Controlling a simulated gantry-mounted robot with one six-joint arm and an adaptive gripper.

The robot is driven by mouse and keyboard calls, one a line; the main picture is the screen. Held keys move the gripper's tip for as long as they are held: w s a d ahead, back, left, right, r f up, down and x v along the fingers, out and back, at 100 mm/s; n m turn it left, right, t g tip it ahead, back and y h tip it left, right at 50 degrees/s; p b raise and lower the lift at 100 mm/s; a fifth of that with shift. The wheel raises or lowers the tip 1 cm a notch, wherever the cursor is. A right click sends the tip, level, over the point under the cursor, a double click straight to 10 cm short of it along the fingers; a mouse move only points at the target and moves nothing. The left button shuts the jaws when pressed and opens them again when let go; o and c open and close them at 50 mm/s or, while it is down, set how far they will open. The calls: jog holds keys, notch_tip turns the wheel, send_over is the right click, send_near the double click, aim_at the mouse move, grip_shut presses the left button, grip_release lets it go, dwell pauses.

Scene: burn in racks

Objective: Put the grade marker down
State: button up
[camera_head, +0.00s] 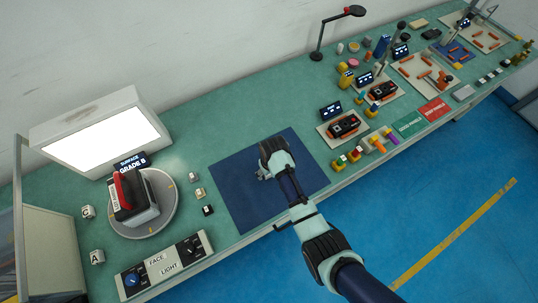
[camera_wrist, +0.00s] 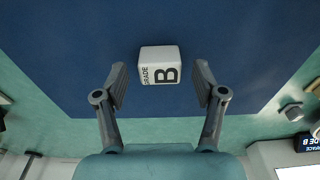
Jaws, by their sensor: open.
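The grade marker is a white block lettered "GRADE B" (camera_wrist: 161,66) in the wrist view, on the dark blue mat (camera_wrist: 260,45). My gripper (camera_wrist: 160,84) is open, with one finger on each side of the block and a visible gap on both sides. In the head view my gripper (camera_head: 263,174) is low over the blue mat (camera_head: 237,207); the marker is mostly hidden there by my gripper. Two similar white markers, C (camera_head: 88,212) and A (camera_head: 97,257), stand at the left of the bench.
A turntable (camera_head: 169,222) carries a black and red device (camera_head: 133,197) beside a "SURFACE GRADE B" display (camera_head: 131,162). A lit panel (camera_head: 100,143) stands behind. Much of the mat is bare.

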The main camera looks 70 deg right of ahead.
notch_tip(320, 180, up, 12)
jog(key=s+a+p, duration=0.1)
jog(key=p, duration=0.1)
jog(key=shift+p, duration=0.3)
jog(key=w+a+r+n+t+h, duration=0.2)
jog(key=w+a+r+n+t, duration=0.25)
jog(key=w+a+r, duration=0.7)
jog(key=w+a+r+n+t+y, duration=0.1)
jog(key=a+r+n+t, duration=0.1)
jog(key=a+r, duration=0.5)
jog(key=w+a+r+n+t+y, duration=0.1)
jog(key=a+r+t, duration=0.4)
jog(key=a, duration=1.1)
notch_tip(320, 180, up, 3)
jog(key=shift+a+n+y, duration=0.2)
jog(key=shift+n+y, duration=0.3)
jog(key=shift+n, duration=0.05)
jog(key=shift+s, duration=0.1)
